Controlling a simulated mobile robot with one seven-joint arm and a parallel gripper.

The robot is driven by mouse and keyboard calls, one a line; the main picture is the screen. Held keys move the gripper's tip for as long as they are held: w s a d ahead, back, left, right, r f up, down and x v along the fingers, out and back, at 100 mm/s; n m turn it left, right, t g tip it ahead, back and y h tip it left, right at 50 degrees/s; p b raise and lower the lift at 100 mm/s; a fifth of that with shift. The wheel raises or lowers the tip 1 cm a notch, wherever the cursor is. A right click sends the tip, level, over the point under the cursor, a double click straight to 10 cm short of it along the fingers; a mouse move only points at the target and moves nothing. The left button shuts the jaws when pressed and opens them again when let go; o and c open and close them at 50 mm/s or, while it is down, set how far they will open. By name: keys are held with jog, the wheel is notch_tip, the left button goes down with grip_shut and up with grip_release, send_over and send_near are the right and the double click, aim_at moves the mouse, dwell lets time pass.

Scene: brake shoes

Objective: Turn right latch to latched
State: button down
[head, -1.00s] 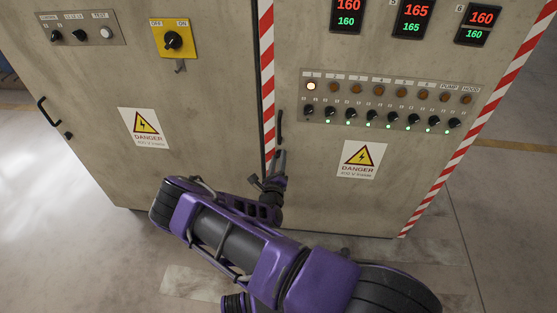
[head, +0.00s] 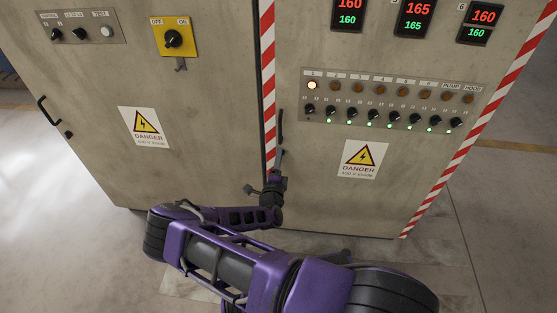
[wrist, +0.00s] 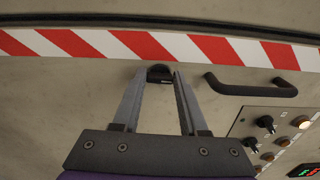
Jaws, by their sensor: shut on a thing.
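The right latch (wrist: 160,72) is a small black knob at the edge of the right cabinet door, beside the red-and-white striped strip. In the wrist view it sits between the tips of my gripper (wrist: 160,82), whose two grey fingers are shut on it. In the head view my gripper (head: 279,160) reaches the right door just below its black handle (head: 280,125). It hides the latch there, and I cannot tell the latch's exact angle.
The right door's handle (wrist: 250,86) is close to my gripper's right finger. A switch panel (head: 385,100) and a danger sign (head: 362,159) are on the right door. The left door has a handle (head: 47,111) and a small black latch (head: 68,135). The floor around is clear.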

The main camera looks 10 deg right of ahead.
jog(key=shift+n, duration=0.3)
jog(key=shift+c, duration=2.2)
grip_release()
jog(key=shift+s, duration=0.1)
jog(key=p+v, duration=0.1)
jog(key=v, duration=1.6)
